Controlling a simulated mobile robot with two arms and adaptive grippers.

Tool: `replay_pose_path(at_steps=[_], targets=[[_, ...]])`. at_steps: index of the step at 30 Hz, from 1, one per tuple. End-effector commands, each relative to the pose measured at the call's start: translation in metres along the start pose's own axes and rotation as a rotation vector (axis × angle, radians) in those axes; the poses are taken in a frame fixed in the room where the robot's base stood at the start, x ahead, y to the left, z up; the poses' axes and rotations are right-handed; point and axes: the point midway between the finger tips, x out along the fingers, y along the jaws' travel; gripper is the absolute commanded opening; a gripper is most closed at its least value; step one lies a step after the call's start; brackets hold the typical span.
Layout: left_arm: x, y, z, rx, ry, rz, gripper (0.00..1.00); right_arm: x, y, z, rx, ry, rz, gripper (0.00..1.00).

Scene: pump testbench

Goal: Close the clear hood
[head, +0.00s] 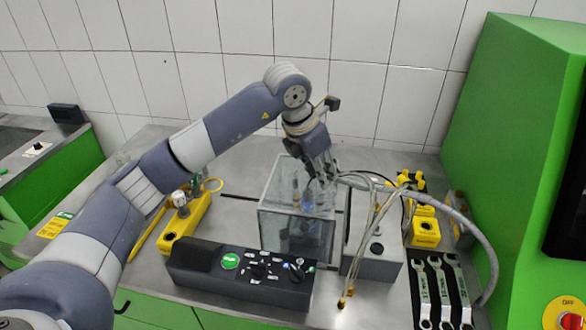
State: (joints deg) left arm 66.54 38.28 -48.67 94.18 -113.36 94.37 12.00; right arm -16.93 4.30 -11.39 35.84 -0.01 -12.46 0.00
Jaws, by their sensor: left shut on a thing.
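The clear hood (285,226) is a see-through box standing on the metal bench in the middle of the head view, behind the black control panel. Blurred parts show through its walls. My left arm reaches in from the left, and my left gripper (322,172) points down at the hood's upper back right edge. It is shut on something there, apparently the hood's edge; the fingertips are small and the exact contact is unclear. I cannot tell how far the hood is tilted or open. My right gripper is not in view.
A black control panel (240,272) with knobs and a green button lies in front. A grey box (372,262) with hoses stands right of the hood. Wrenches (443,290) lie at the right, beside a green cabinet (510,150). A yellow fixture (186,222) stands left.

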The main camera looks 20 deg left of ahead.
Motion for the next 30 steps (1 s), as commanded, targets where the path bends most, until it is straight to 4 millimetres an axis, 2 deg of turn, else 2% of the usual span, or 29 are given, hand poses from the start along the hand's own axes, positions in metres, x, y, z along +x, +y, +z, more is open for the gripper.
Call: replay_pose_path(at_steps=[3, 6, 12, 19, 20, 21, 22, 30], targets=[[0.005, -0.013, 0.012, 0.002, -0.004, -0.002, 0.00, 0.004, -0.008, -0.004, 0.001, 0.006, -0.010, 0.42], [0.006, -0.017, 0.017, 0.001, -0.004, -0.002, 0.00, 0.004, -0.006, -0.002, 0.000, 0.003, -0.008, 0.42], [0.007, -0.021, 0.020, 0.000, -0.006, -0.002, 0.00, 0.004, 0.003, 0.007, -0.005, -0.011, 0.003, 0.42], [0.007, -0.021, 0.021, 0.001, -0.008, -0.003, 0.00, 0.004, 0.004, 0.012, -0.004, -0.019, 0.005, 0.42], [0.007, -0.021, 0.021, 0.001, -0.008, -0.003, 0.30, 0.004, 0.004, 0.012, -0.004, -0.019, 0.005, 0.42], [0.007, -0.021, 0.021, 0.001, -0.008, -0.003, 0.40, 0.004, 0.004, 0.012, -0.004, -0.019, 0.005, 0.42], [0.007, -0.021, 0.020, 0.001, -0.007, -0.003, 0.44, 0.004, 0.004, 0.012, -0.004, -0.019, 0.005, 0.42], [0.007, -0.020, 0.019, 0.000, -0.003, -0.001, 0.44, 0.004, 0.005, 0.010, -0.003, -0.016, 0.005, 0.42]])
